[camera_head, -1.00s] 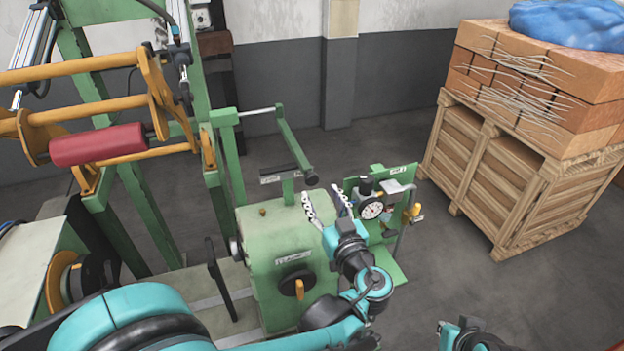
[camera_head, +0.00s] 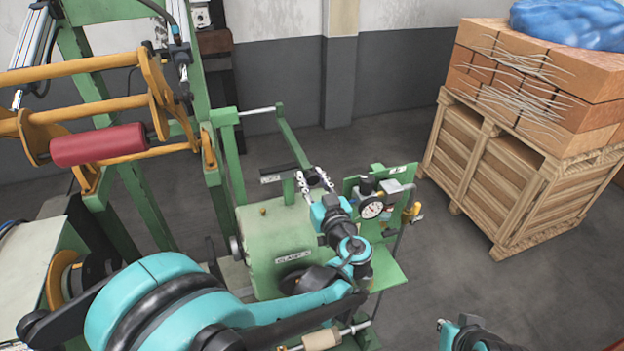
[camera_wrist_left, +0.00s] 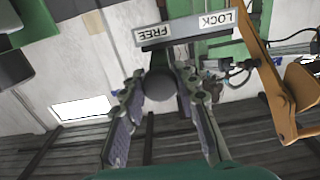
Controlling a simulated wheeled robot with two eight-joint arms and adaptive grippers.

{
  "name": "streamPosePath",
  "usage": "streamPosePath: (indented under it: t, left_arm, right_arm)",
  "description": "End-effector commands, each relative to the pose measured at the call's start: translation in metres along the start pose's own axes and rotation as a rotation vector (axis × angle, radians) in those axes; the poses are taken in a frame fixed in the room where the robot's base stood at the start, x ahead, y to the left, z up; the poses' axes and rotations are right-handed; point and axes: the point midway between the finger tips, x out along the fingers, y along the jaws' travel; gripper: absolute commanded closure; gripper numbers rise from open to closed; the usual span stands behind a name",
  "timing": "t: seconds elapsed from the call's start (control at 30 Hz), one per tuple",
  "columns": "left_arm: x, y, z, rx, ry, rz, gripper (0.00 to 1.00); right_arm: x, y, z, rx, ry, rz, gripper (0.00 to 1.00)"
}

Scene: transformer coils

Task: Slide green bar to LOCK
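The green bar (camera_head: 293,145) is a slanted arm on the green machine and ends in a dark round knob (camera_head: 312,178). A black slot plate beside it carries a small label (camera_head: 271,180). In the left wrist view the label reads FREE (camera_wrist_left: 154,32) and LOCK (camera_wrist_left: 216,20), with the knob (camera_wrist_left: 160,84) below it, nearer FREE. My left gripper (camera_head: 314,181) is open, its fingers on either side of the knob. In the wrist view the fingers (camera_wrist_left: 163,92) stand apart; contact with the knob is unclear.
A gauge panel (camera_head: 372,209) stands close to the right of my left gripper. The green machine box (camera_head: 262,225) is below it. Orange rollers (camera_head: 80,66) are at the left. A wooden crate (camera_head: 480,165) stands at the right, with open floor before it.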

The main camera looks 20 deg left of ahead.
Motion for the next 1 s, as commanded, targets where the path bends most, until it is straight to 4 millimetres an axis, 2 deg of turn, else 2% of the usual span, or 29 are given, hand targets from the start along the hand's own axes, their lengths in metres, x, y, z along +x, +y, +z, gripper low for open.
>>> streamPosePath:
  t: [0.17,0.23,0.5,0.6,0.73,1.0]
  left_arm:
    - [0.000,-0.002,0.000,0.000,0.000,0.000,1.00]
    - [0.000,-0.010,0.000,0.000,0.000,-0.002,1.00]
    - [0.000,-0.077,0.000,0.001,-0.001,-0.007,1.00]
    - [0.000,-0.094,0.000,0.000,-0.001,-0.005,1.00]
    - [0.000,-0.105,0.000,0.000,-0.001,-0.003,1.00]
    - [0.000,-0.106,0.000,0.000,-0.001,-0.003,1.00]
  right_arm:
    - [0.000,0.000,0.000,0.000,0.000,0.000,1.00]
    - [0.001,0.000,0.001,0.000,0.000,0.000,1.00]
    - [0.002,0.000,0.002,0.000,0.000,0.000,1.00]
    - [0.002,0.000,0.001,0.000,0.000,0.000,1.00]
    - [0.002,0.000,0.001,0.000,0.000,0.000,1.00]
    - [0.002,0.000,0.001,0.000,0.000,0.000,1.00]
